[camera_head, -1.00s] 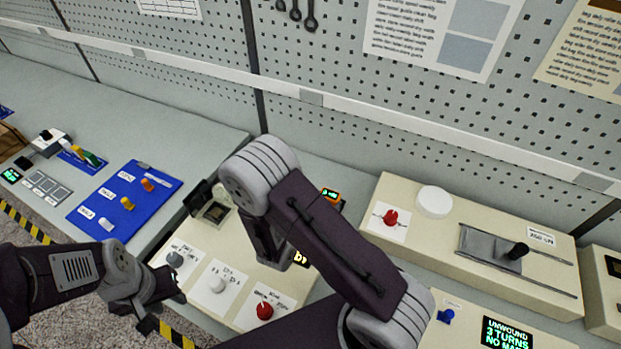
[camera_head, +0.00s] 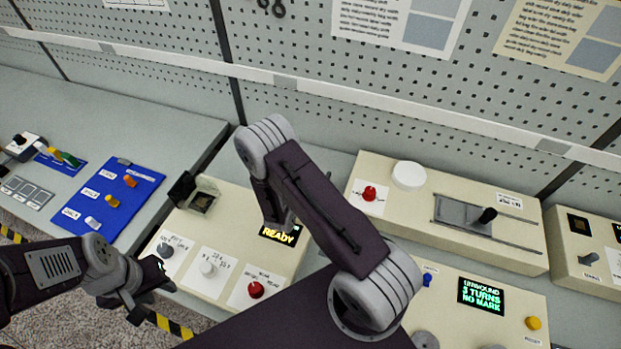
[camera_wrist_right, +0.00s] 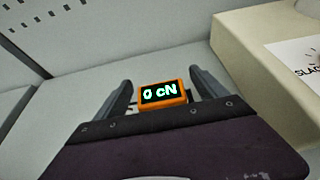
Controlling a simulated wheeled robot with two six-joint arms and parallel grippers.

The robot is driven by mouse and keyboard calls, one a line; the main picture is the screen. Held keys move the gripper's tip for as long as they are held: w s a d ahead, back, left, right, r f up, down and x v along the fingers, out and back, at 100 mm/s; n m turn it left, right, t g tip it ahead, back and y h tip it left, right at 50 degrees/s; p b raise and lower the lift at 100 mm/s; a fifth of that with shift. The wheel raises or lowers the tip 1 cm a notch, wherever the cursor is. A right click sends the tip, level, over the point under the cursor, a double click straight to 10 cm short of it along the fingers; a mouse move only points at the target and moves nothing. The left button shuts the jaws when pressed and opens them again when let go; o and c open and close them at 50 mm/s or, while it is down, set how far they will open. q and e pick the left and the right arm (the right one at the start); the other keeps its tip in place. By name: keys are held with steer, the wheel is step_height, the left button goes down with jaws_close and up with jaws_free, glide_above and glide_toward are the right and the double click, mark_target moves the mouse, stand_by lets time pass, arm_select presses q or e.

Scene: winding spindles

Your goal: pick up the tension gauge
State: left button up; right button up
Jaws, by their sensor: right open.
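The tension gauge (camera_wrist_right: 163,93) is a small orange box with a lit screen reading 0 cN. In the right wrist view it lies between the two spread fingers of my right gripper (camera_wrist_right: 163,95), with visible gaps at its sides. I cannot tell its exact depth relative to the fingertips. In the head view, my right arm hides the gauge, and the right fingers are not clear. My left gripper (camera_head: 150,289) is at the lower left, beside the front of a cream panel, with its fingers apart and nothing visible between them.
The cream panel (camera_head: 229,257) has knobs and a READY screen (camera_head: 281,234). A cream unit (camera_head: 395,215) with a red knob and a slider stands at the back right; its side wall (camera_wrist_right: 265,90) rises close on the right in the wrist view. A blue board (camera_head: 110,200) lies left.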

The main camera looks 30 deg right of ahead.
steer(key=shift+s+a+r, duration=0.1)
steer(key=shift+a, duration=0.05)
steer(key=c, duration=1.7)
steer(key=shift+o, duration=0.2)
steer(key=shift+r, duration=0.6)
step_height(320, 180, up, 3)
steer(key=shift+r+b, duration=0.1)
steer(key=shift+b, duration=0.2)
steer(key=s+d+r+p, duration=0.6)
steer(key=s+d+p, duration=0.1)
steer(key=s+p, duration=0.2)
steer(key=shift+s+r+p, duration=0.15)
steer(key=shift+r+p, duration=0.1)
steer(key=shift+p, duration=0.05)
